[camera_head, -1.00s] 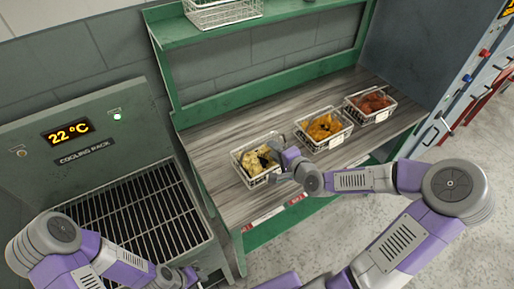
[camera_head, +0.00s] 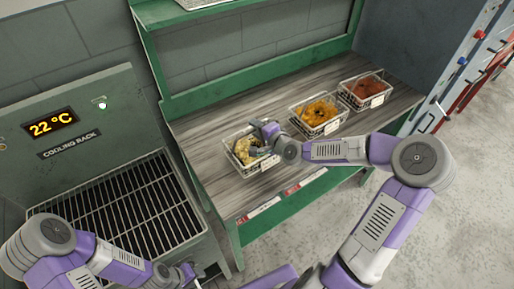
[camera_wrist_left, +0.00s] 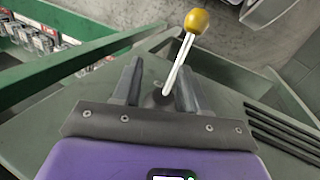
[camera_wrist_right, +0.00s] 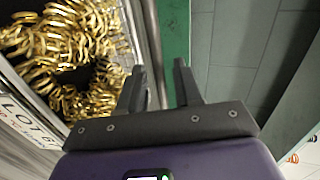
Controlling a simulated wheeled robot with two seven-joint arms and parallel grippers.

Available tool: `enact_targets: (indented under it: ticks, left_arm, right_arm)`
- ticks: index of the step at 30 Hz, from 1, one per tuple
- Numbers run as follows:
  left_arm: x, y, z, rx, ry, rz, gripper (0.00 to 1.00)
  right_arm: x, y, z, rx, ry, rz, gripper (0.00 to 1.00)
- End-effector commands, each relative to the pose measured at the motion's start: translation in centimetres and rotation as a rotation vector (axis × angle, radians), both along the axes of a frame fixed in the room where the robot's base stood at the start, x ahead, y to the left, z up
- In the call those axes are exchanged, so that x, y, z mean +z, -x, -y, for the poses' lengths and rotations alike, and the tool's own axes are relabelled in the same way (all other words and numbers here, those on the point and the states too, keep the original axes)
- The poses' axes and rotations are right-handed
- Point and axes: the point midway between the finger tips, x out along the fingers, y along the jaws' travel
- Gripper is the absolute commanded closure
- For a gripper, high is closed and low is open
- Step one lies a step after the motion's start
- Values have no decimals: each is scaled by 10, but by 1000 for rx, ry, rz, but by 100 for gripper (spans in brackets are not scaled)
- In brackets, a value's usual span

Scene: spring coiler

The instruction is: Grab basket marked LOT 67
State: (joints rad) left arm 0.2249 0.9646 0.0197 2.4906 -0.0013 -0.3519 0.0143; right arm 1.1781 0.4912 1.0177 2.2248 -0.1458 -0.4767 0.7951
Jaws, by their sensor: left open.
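A wire basket of gold-coloured springs (camera_head: 240,152) stands at the left end of the shelf. In the right wrist view, these springs (camera_wrist_right: 65,45) fill the left side, and the basket's white label (camera_wrist_right: 28,122) reads "LOT 6", with its last part cut off or unclear. My right gripper (camera_head: 268,133) is at this basket's right end in the head view. In the right wrist view its fingers (camera_wrist_right: 160,85) are apart, the left one close to the wire wall; I cannot tell if they touch it. My left gripper (camera_wrist_left: 160,80) is open, low in front of the cooling rack.
Two more baskets, of orange (camera_head: 317,117) and red-brown springs (camera_head: 369,90), stand to the right. The cooling rack (camera_head: 120,215) has an empty grate at left. A lever with a yellow knob (camera_wrist_left: 197,21) rises beyond my left fingers. Green shelf posts (camera_wrist_right: 174,30) are near.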

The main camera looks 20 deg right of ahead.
Motion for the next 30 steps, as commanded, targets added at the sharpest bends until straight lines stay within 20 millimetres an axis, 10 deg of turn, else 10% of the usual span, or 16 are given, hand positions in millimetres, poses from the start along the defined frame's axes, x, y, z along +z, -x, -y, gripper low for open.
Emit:
enact_targets:
  ticks: [9,30]
  left_arm:
    - [0,0,0,0,0,0,57]
    - [0,0,0,0,0,0,57]
  right_arm:
    - [0,0,0,0,0,0,100]
    - [-1,1,0,2,4,-2,100]
